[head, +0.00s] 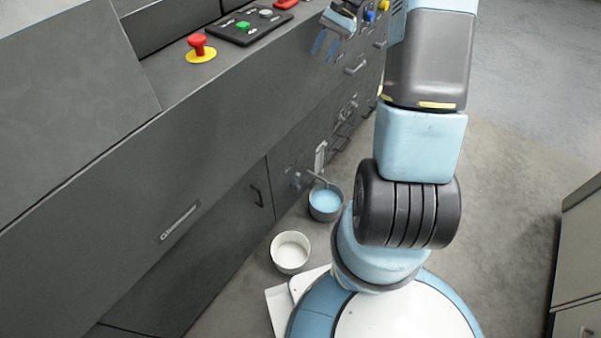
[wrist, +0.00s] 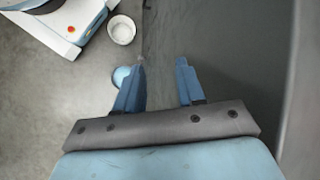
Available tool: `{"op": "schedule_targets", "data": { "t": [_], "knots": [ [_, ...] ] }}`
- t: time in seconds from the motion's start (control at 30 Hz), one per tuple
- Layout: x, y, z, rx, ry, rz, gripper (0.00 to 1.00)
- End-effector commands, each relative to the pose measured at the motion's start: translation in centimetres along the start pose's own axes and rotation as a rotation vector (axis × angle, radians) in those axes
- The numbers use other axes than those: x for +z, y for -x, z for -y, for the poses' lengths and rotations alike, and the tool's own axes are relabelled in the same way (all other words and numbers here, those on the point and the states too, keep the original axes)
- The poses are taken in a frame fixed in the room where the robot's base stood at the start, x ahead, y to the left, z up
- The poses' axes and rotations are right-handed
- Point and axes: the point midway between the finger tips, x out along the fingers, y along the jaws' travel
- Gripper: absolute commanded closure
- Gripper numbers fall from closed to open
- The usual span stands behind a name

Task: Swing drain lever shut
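The drain fitting (head: 296,179) is on the lower front of the dark cabinet, with a thin grey spout or handle reaching over a bucket of blue liquid (head: 325,204). An upright light-grey piece (head: 320,157) stands beside it; I cannot tell which part is the lever, or its exact angle. My gripper (head: 325,44) is open and empty, high beside the cabinet front and well above the fitting. In the wrist view its two blue fingers (wrist: 160,65) are apart with nothing between them. The left finger partly hides the blue bucket (wrist: 121,76); the lever is not clear there.
A white bucket (head: 291,252) stands on the floor by my base. The dark cabinet (head: 190,235) runs along the left, with a red stop button (head: 197,44) and a control panel (head: 246,25) on top. Another cabinet (head: 577,265) stands at the right; floor between is open.

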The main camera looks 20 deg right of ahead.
Motion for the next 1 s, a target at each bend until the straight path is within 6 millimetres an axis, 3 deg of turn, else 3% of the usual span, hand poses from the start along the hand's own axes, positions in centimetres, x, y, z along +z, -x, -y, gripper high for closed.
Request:
{"op": "schedule_targets", "data": {
  "t": [0.1, 0.57, 1.0],
  "knots": [
    [-2.8, -1.9, -1.1, -0.036, -0.051, 0.050, 0.62],
    [-12.1, -9.6, -6.1, -0.191, -0.241, 0.226, 0.62],
    [-19.7, -20.4, -13.3, -0.389, -0.447, 0.410, 0.62]
  ]
}}
